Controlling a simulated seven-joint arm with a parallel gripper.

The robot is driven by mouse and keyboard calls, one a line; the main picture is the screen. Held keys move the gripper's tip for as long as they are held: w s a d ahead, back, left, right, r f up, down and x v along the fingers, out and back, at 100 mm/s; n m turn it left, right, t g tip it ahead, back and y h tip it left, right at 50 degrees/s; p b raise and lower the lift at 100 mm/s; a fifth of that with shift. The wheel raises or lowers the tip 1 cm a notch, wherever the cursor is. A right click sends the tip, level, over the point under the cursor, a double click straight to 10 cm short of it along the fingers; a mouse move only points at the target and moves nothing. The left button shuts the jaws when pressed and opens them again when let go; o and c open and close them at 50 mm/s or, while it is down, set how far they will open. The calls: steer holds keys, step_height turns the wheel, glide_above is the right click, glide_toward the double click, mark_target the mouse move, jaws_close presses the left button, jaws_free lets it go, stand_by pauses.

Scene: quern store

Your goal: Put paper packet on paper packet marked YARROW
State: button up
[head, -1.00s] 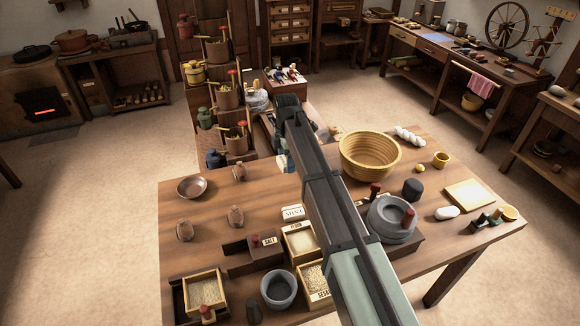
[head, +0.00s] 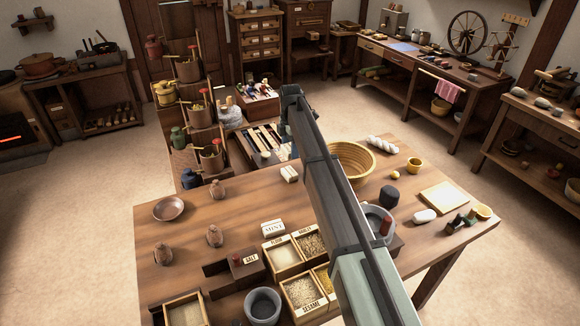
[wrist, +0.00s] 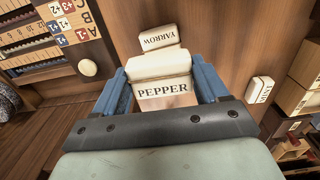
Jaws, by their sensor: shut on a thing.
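My gripper (wrist: 160,70) has blue fingers and is shut on a white paper packet marked PEPPER (wrist: 163,68), one finger on each side. The held packet looks nearer the camera; I cannot tell whether the two touch. There my arm hides the held packet.
The packet marked MINT (head: 273,229) lies nearer, beside the open grain boxes (head: 284,258). A yellow bowl (head: 362,160) stands right of my arm, partly hidden. A stone quern (head: 376,218) is also partly behind it. The table's left middle is fairly clear.

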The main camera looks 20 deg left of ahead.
mark_target(290, 171)
steer(key=shift+f, duration=4)
steer(key=shift+f, duration=0.15)
steer(key=o, duration=1)
steer(key=shift+o, duration=0.2)
step_height(290, 171, up, 12)
steer(key=shift+r, duration=0.15)
